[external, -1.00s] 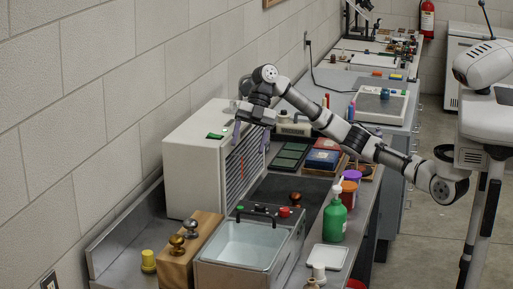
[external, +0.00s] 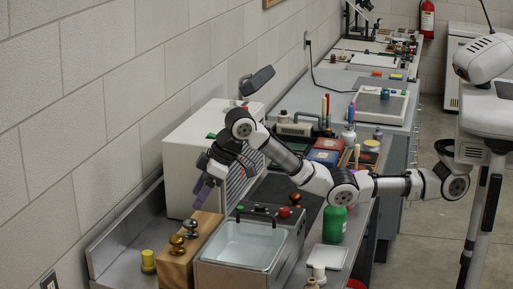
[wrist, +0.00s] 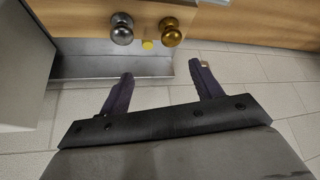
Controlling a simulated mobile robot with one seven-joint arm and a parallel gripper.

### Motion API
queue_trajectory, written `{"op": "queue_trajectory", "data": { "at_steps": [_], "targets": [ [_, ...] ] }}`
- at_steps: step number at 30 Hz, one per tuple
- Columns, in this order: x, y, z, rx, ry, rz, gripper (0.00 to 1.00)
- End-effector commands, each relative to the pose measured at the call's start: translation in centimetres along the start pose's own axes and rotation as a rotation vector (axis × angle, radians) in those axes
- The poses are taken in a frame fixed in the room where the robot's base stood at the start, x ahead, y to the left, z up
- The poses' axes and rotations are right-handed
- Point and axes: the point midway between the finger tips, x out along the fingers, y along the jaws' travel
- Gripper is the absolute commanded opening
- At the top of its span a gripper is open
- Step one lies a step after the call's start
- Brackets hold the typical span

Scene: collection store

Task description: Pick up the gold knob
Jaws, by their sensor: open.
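The gold knob (external: 177,244) stands on the front part of a wooden block (external: 180,272), with a darker metal knob (external: 190,229) beside it. In the wrist view the gold knob (wrist: 171,36) is at the top, right of the silver-grey knob (wrist: 122,34). My gripper (external: 200,200) is open and empty, above and beyond the far end of the block, apart from both knobs. In the wrist view, my gripper's two dark fingers (wrist: 161,70) are spread, pointing towards the knobs.
A white cabinet (external: 188,170) stands right behind my gripper. A yellow object (external: 148,258) sits left of the block. A green bottle (external: 334,224) stands further right.

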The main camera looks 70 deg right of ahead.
Motion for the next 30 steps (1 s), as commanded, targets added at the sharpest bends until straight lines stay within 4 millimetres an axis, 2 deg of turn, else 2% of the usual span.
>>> {"op": "queue_trajectory", "data": {
  "at_steps": [1, 2, 6, 18, 26, 30],
  "targets": [
    [0.2, -1.5, 0.3, -0.004, -0.004, 0.001, 0.65],
    [0.3, -2.1, 0.5, -0.005, -0.005, 0.003, 0.65],
    [1.3, -3.1, 0.8, -0.003, -0.009, 0.01, 0.65],
    [8.1, -3.0, 0.8, -0.004, -0.008, 0.01, 0.65],
    [10.1, -2.7, 0.9, -0.004, -0.009, 0.01, 0.65],
    [12.1, -2.3, 1.2, -0.004, -0.011, 0.011, 0.65]
  ]
}}
